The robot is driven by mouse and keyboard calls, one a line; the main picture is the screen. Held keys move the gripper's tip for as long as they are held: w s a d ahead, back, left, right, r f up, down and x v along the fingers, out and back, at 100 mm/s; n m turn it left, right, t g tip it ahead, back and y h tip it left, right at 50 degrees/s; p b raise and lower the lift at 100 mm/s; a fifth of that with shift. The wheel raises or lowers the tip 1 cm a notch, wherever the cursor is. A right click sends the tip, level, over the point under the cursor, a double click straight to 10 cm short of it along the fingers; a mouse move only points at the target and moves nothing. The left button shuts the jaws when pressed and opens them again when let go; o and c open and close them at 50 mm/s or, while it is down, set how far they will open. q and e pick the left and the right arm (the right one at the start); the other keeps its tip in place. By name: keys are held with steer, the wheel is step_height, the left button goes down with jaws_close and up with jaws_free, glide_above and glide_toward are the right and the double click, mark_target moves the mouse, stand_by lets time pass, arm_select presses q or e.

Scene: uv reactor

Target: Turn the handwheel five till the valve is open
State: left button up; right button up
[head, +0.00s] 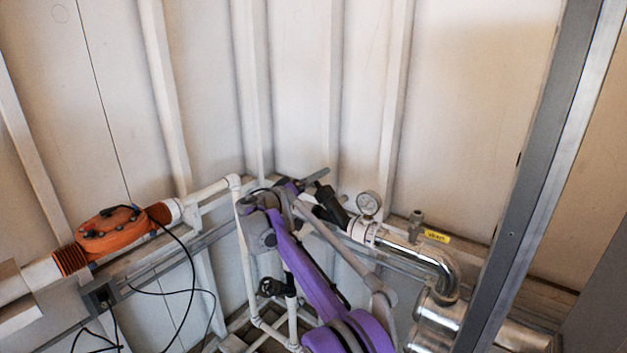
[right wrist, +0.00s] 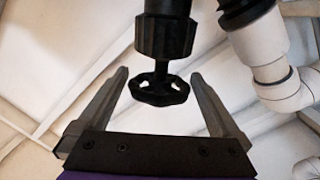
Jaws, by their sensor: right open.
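In the right wrist view a black handwheel (right wrist: 160,92) sits at the end of a black valve body (right wrist: 167,35). My right gripper (right wrist: 159,74) is open, with one grey finger on each side of the handwheel and a visible gap to both. In the head view my purple right arm reaches up to the pipework and hides part of it. A black handwheel (head: 272,287) shows there low on the white pipes. I cannot tell whether it is the same wheel. My left gripper is not in view.
An orange housing (head: 108,232) sits on the pipe at the left, with black cables hanging below. A pressure gauge (head: 368,203) and a chrome elbow (head: 442,268) are right of my arm. A grey metal post (head: 533,175) stands at the right. A white elbow (right wrist: 285,90) is close to the right finger.

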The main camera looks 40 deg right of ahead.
steer(key=shift+d, duration=0.15)
steer(key=c, duration=1)
